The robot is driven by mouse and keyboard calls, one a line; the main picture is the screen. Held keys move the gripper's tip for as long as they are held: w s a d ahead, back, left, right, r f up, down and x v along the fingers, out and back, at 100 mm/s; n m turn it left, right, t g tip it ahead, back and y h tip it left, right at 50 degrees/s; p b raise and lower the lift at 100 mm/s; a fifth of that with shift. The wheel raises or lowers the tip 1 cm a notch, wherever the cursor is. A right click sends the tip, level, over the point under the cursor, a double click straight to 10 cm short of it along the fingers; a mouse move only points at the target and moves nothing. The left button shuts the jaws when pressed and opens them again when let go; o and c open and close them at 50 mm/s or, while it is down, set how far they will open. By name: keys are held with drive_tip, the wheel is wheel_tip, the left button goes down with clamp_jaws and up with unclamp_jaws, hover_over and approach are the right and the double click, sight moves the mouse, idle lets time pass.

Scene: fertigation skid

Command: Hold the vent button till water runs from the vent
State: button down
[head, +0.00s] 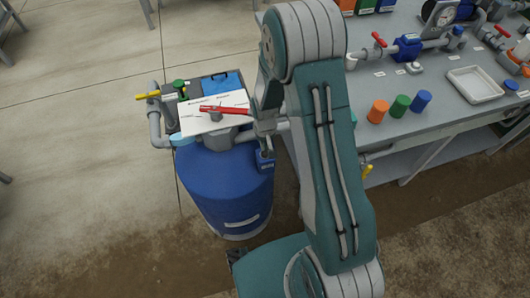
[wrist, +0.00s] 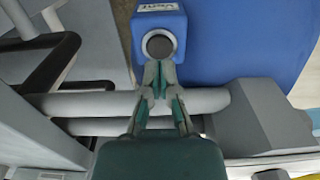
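The vent button is a dark round disc (wrist: 159,46) in a grey ring on a blue box (wrist: 178,17) marked VENT, at the top middle of the wrist view. The blue box also shows in the head view (head: 265,167), at the upper right side of a blue tank (head: 228,190). My gripper (wrist: 158,68) has its fingertips together and empty, just below the button in the wrist view. Whether the tips touch the button I cannot tell. In the head view my arm hides part of this area. I see no running water in either view.
Grey pipes (wrist: 90,104) run across behind my gripper. On the tank top are a white panel (head: 203,121), a red-handled lever (head: 222,110) and yellow (head: 148,95) and green (head: 179,84) handles. A grey bench (head: 385,133) with coloured caps stands right of my arm.

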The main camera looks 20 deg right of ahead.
drive_tip(key=shift+r, duration=2.1)
drive_tip(key=s+r+t, duration=0.1)
drive_tip(key=s+r, duration=0.2)
drive_tip(key=r, duration=0.7)
drive_tip(key=s+r+t, duration=0.2)
drive_tip(key=s+r, duration=0.1)
drive_tip(key=r, duration=0.7)
drive_tip(key=s+r+t, duration=0.2)
drive_tip(key=s+r, duration=0.8)
drive_tip(key=s, duration=0.5)
drive_tip(key=shift+r+t, duration=0.3)
drive_tip(key=shift+r, duration=0.1)
drive_tip(key=c, duration=1.3)
unclamp_jaws()
drive_tip(key=shift+c, duration=0.2)
